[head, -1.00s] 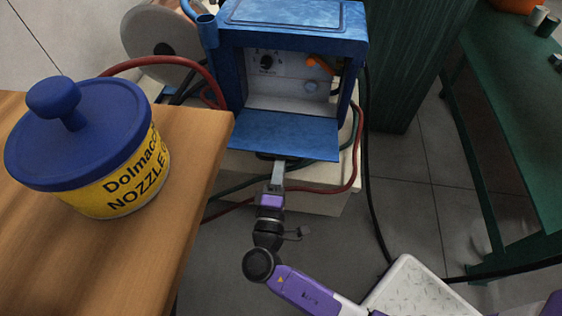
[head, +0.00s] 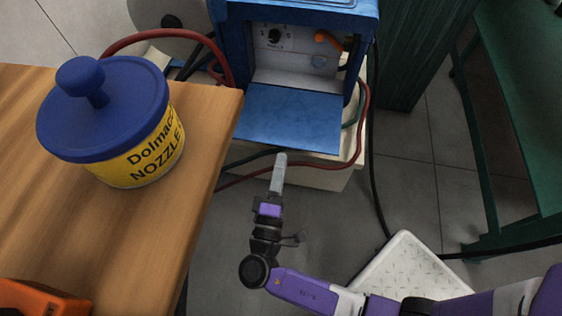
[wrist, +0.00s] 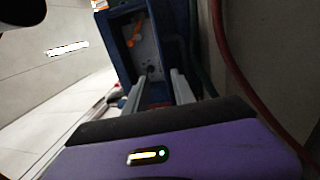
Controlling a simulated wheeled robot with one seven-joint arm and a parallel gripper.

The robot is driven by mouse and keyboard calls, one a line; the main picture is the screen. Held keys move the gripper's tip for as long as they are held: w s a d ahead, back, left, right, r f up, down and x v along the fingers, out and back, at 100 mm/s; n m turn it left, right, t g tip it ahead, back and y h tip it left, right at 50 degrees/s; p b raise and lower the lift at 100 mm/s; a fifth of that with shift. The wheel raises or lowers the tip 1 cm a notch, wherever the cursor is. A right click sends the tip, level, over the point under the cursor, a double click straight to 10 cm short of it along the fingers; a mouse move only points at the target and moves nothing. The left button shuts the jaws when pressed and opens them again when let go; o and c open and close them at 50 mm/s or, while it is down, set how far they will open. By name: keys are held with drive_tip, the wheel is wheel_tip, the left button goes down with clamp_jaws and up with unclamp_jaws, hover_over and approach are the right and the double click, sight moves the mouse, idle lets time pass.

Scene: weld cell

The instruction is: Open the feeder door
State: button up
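The blue wire feeder (head: 362,18) stands beyond the table, and its front is open. Its blue door (head: 288,118) is folded down and out below the opening, showing its flat inner face. Inside, a grey panel with a black knob and an orange lever shows. My gripper (head: 281,158) is just in front of the door's outer edge, with its fingers pointing at the feeder; whether they touch the door I cannot tell. In the wrist view my gripper's two fingers (wrist: 157,82) are apart with nothing held between them, and the feeder (wrist: 112,40) lies beyond.
A wooden table (head: 200,130) at left holds a blue-lidded yellow nozzle pot (head: 135,165) and an orange item (head: 40,298). Red (head: 310,165) and black (head: 374,180) cables run around the feeder. A green bench (head: 525,130) stands at right. A white tread plate (head: 405,265) lies low right.

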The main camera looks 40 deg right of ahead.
drive_tip(key=shift+a+r, duration=0.15)
drive_tip(key=c, duration=0.4)
drive_tip(key=a, duration=0.1)
drive_tip(key=w+a+r+t+p, duration=0.1)
drive_tip(key=a+n+y+p, duration=0.1)
drive_tip(key=shift+w+a+r, duration=0.1)
drive_tip(key=shift+w+r, duration=0.15)
drive_tip(key=shift+w, duration=0.05)
clamp_jaws()
drive_tip(key=s+a+f+n+g+p, duration=0.15)
drive_tip(key=s+f+n+p, duration=0.3)
drive_tip(key=f+n, duration=0.95)
drive_tip(key=w+d+r+n+b, duration=0.1)
drive_tip(key=w+d+r+n, duration=0.2)
drive_tip(key=w+d+r, duration=0.3)
drive_tip(key=shift+w+d+r+g+y+b, duration=0.2)
drive_tip(key=shift+d+r+g+y+b, duration=0.3)
drive_tip(key=shift+d, duration=0.95)
